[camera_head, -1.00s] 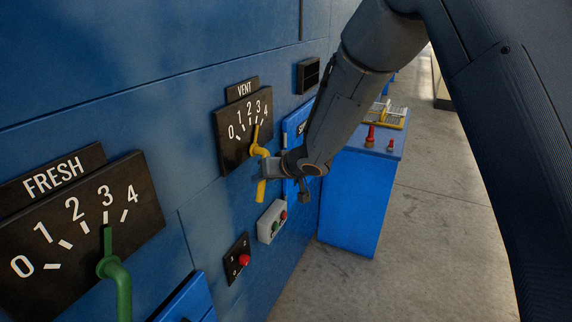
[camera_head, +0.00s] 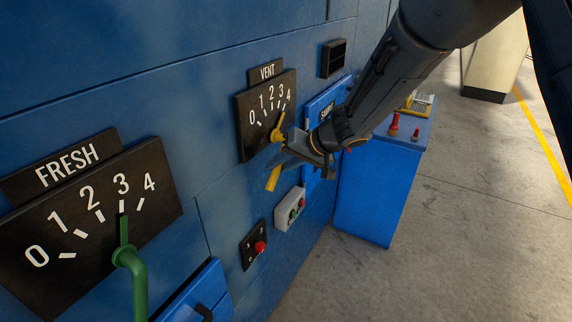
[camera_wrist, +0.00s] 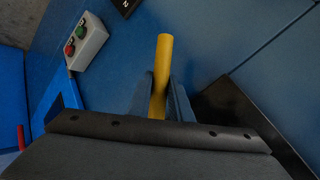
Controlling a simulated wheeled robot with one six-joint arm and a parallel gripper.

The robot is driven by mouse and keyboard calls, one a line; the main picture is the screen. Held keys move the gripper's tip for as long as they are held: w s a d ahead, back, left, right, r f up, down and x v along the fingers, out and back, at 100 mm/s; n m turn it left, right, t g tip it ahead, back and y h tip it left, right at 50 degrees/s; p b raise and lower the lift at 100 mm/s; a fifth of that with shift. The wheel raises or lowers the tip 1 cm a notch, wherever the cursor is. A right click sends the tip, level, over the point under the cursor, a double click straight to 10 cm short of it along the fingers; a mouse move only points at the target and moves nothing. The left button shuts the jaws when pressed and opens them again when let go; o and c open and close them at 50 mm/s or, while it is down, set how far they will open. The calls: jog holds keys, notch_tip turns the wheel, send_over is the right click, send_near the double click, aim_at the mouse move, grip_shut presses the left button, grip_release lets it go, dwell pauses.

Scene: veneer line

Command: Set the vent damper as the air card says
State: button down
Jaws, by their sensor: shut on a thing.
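The vent dial (camera_head: 246,137) is a black plate marked 0 to 4 under a VENT label (camera_head: 265,72). Its yellow damper handle (camera_head: 273,180) has a pointer leaning up and right, around the 3 or between 3 and 4; I cannot tell exactly. The handle's lower end slants down and left. My gripper (camera_head: 287,157) is shut on the handle and hides part of it. In the wrist view the yellow handle (camera_wrist: 164,55) stands between my fingers (camera_wrist: 160,98). No air card is readable.
The FRESH dial (camera_head: 60,280) with a green handle (camera_head: 135,275) pointing at 3 is at left. A two-position switch (camera_head: 254,246) and a grey button box (camera_head: 290,210) are below. A blue cabinet (camera_head: 370,200) stands behind, with red knobs on top. Floor at right is clear.

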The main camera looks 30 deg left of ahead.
jog(key=shift+w+a+r, duration=0.15)
jog(key=shift+a+r, duration=0.05)
jog(key=shift+r, duration=0.15)
jog(key=c, duration=1.8)
grip_release()
jog(key=shift+o, duration=0.9)
jog(key=shift+d+f, duration=0.1)
jog(key=shift+f, duration=0.1)
jog(key=b+v, duration=0.1)
jog(key=v, duration=0.6)
jog(key=shift+d+r, duration=0.25)
jog(key=shift+d, duration=0.05)
